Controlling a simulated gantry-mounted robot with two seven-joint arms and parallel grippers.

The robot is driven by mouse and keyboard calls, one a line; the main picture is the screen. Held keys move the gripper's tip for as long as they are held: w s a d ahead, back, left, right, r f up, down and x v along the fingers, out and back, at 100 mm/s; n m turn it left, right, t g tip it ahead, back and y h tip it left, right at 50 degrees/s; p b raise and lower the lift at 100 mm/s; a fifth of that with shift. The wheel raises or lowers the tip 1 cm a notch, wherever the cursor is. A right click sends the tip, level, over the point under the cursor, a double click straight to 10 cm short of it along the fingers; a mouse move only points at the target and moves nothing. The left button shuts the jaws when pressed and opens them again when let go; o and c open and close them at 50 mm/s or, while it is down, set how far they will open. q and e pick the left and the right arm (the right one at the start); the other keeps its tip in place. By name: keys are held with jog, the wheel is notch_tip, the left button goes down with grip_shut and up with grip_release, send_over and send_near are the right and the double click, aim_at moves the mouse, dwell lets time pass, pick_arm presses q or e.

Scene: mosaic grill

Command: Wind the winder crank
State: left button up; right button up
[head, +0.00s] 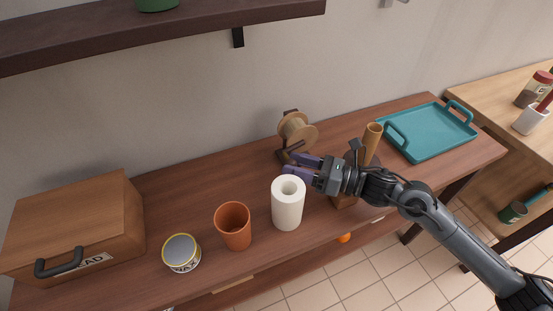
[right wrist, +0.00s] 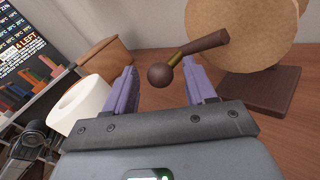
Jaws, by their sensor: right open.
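The winder (head: 297,130) is a tan wooden spool on a dark base, near the back middle of the table. In the right wrist view, its disc (right wrist: 245,35) fills the upper right. Its crank (right wrist: 203,43) is a dark brown bar with a brass section and a round brown knob (right wrist: 160,75). My right gripper (head: 290,163) is just in front of the winder, its purple fingers apart. In the right wrist view the knob shows in the gap between the fingers (right wrist: 160,68); I cannot tell whether they touch it. My left gripper is not in view.
A white paper roll (head: 287,207) stands close in front of my right gripper. A terracotta cup (head: 234,230), a wax tin (head: 181,254) and a bread box (head: 80,225) are to the left. A teal tray (head: 430,135) lies right. A dark shelf (head: 160,35) overhangs the back left.

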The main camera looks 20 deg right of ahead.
jog(key=shift+x, duration=0.95)
grip_shut()
